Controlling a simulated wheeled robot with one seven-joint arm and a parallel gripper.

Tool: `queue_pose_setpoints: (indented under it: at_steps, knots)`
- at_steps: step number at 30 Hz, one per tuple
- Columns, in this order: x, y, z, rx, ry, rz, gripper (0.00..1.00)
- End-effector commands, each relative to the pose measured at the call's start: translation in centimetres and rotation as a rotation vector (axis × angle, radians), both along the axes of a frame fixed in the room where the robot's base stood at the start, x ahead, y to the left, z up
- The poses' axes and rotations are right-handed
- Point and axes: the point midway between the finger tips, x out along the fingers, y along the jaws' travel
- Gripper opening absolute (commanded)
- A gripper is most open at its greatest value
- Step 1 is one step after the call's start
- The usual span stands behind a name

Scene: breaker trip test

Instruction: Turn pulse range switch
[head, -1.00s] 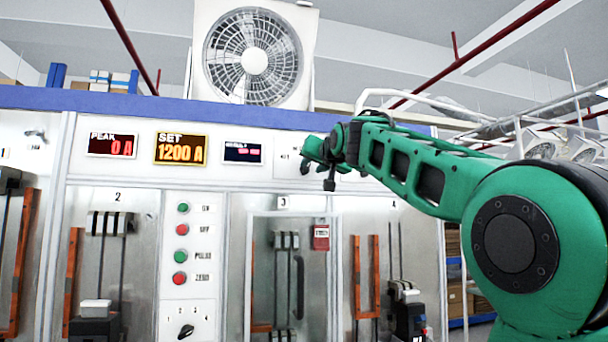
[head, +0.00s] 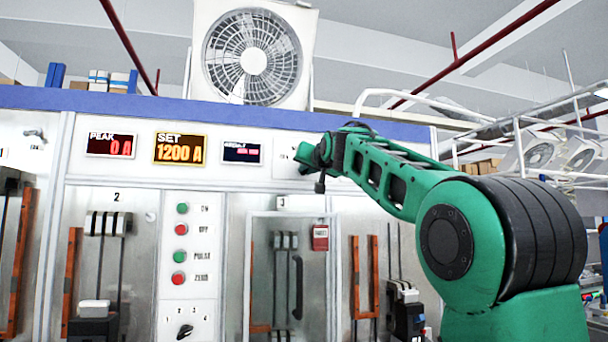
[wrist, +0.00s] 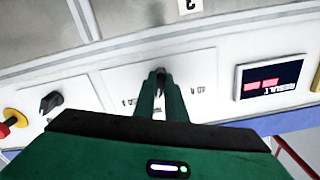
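My gripper (head: 302,158) is at the upper panel of the cabinet, just right of the small dark display, in the head view. In the wrist view, which shows the panel upside down, my gripper (wrist: 160,76) points at a white label plate (wrist: 115,82) with small markings on both sides of the fingers. A narrow pale gap shows between the green fingers, and a small dark shape sits at their tips. I cannot tell whether that is a switch knob or the fingertips, or whether they touch it. The pulse range switch is not clearly seen; the fingers cover the plate's middle.
Another black rotary knob (wrist: 51,103) and a red and yellow button (wrist: 10,122) lie left in the wrist view. The result display (wrist: 270,77) is to the right. In the head view, a lower rotary switch (head: 185,331) sits under several push buttons. The SET display (head: 181,149) reads 1200 A.

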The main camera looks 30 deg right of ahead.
Motion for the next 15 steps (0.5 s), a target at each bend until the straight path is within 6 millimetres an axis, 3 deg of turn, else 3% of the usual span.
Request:
queue_pose_setpoints:
  at_steps: [15]
  knots:
    - [0.00, 0.08, 0.00, -0.127, 0.036, 0.002, 0.00]
